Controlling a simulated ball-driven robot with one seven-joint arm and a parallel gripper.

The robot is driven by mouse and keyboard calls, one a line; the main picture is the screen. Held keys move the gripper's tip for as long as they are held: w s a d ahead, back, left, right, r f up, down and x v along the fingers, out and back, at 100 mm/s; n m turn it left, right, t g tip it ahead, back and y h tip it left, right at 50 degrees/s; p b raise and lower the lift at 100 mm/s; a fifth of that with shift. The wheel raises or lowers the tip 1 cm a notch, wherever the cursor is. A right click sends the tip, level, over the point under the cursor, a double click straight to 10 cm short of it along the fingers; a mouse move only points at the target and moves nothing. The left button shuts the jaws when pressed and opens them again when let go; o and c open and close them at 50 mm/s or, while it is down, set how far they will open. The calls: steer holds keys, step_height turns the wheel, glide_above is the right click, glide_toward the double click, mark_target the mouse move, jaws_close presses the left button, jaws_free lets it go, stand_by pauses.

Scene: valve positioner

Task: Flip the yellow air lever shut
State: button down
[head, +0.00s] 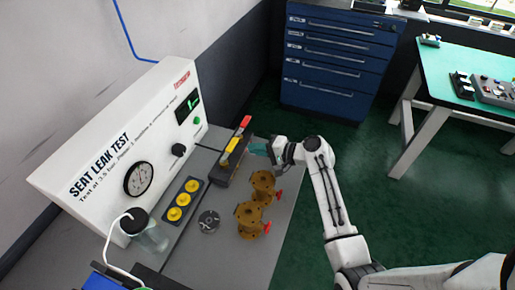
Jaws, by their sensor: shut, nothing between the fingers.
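A slim yellow part (231,147), which looks like the yellow lever, lies on top of a dark block (219,173) at the right end of the test panel. A red part (243,127) lies in line behind it. My gripper (255,147) is just right of the yellow part, close to the block, with its fingers shut and empty. The view is too small to tell whether the fingertips touch the block or the lever.
Two brass flanged valves (249,217) with red handles stand in front of my gripper. A plate with three yellow knobs (181,200), a dark disc (208,222) and a clear jar (150,238) stand left. The white SEAT LEAK TEST panel (125,150) rises behind.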

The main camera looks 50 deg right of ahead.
steer(key=b+v, duration=0.1)
steer(key=v, duration=0.8)
steer(key=shift+d+r, duration=0.15)
steer(key=shift+d, duration=0.25)
steer(key=shift+s, duration=0.15)
